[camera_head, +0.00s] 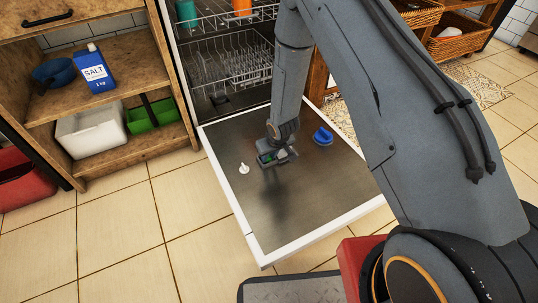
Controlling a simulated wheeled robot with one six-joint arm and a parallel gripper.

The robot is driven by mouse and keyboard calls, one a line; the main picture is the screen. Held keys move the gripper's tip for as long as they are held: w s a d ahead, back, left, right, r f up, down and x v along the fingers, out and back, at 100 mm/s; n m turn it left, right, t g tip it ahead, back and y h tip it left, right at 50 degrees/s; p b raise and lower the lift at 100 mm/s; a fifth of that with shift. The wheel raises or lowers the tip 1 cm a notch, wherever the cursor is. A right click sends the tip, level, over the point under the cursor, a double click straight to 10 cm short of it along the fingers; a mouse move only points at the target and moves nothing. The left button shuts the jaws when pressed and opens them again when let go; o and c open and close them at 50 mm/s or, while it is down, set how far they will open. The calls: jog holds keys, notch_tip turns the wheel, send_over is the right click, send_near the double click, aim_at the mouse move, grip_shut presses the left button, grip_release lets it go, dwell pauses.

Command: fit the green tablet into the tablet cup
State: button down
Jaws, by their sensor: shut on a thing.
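My gripper (278,153) reaches down to the inner face of the open dishwasher door (300,205). It is shut on the green tablet (266,158), of which only a small green patch shows between the jaws. The tablet cup cannot be told apart clearly, as my gripper covers that part of the door. I cannot tell whether the tablet touches the door or sits in a cup.
A blue piece (323,136) and a small white cap-like piece (244,168) are on the door beside my gripper. Dishwasher racks (240,66) stand behind. At left, wooden shelving (130,62) holds a salt box (95,68) and bins. The door's front half is clear.

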jog(key=shift+f+b, duration=0.3)
jog(key=shift+f, duration=0.6)
